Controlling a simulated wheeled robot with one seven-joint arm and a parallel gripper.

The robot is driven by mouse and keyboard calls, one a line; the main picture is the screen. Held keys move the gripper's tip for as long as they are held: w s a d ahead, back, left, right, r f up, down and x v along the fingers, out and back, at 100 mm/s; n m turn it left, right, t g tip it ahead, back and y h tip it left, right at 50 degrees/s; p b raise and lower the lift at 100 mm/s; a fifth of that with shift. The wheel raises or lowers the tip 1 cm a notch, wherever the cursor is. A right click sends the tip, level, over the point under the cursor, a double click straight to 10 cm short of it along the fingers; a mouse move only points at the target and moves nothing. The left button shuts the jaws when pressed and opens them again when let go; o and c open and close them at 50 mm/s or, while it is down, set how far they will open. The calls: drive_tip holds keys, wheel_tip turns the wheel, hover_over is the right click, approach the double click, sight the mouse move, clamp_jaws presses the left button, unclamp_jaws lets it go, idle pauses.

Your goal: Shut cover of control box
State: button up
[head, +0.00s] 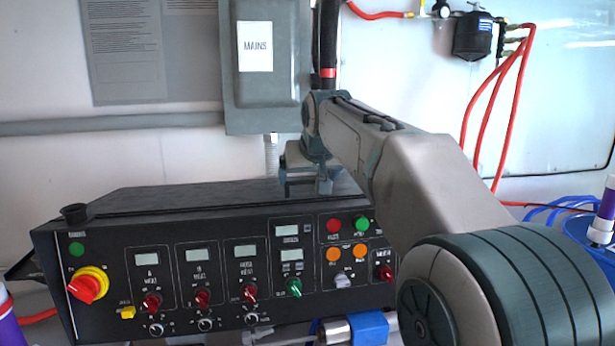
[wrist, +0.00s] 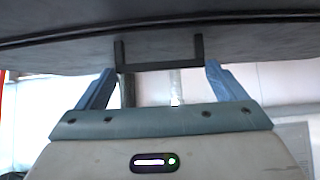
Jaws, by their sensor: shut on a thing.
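The control box (head: 215,232) is a wide black case with a sloped front panel, across the lower left of the head view. Its dark cover (head: 190,197) lies low along the top; I cannot tell whether a gap remains under it. The cover's dark underside or face (wrist: 60,50) fills the top of the wrist view. My gripper (head: 312,182) is over the cover's right half.
A grey mains box (head: 265,90) hangs on the wall just behind my gripper. Red hoses (head: 500,95) and a dark canister (head: 472,36) are at upper right. The panel carries knobs, buttons and a red-yellow switch (head: 88,284). A purple-topped item (head: 607,205) stands at right.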

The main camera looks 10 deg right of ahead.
drive_tip(key=shift+s, duration=0.1)
drive_tip(key=o, duration=1.1)
drive_tip(key=b+v, duration=0.1)
drive_tip(key=v, duration=1.3)
drive_tip(key=shift+s, duration=0.2)
